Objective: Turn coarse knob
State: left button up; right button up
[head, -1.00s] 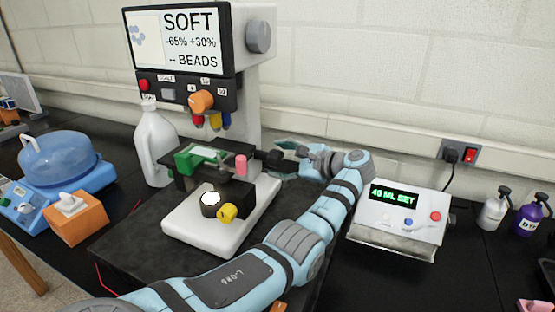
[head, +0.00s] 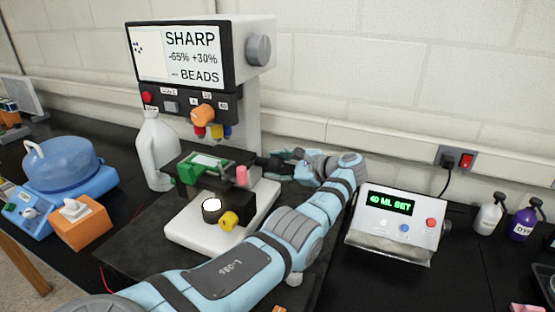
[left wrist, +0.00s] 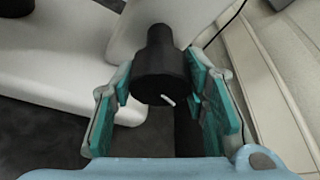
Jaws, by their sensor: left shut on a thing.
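The microscope's coarse knob (left wrist: 163,78) is a dark cylinder with a short white mark on its face. In the head view the black knob (head: 265,162) sticks out to the right of the stage. My left gripper (left wrist: 165,88) is shut on it, with teal-padded fingers on either side. In the head view the left gripper (head: 285,162) reaches the knob from the right. The microscope's screen (head: 190,54) reads SHARP, -65% +30%, -- BEADS. The green slide holder (head: 190,172) sits on the dark stage above the white base (head: 187,235).
A box (head: 380,237) reading 40 ML SET stands right of my arm. A white jug (head: 155,150), an orange tissue box (head: 80,222) and a blue lidded device (head: 95,190) stand at the left.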

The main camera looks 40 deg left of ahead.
pick_arm(q)
jog(key=o, duration=1.1)
jog(key=shift+o, duration=0.2)
jog(key=shift+d, duration=0.1)
jog(key=v, duration=1.2)
jog(key=shift+w, duration=0.1)
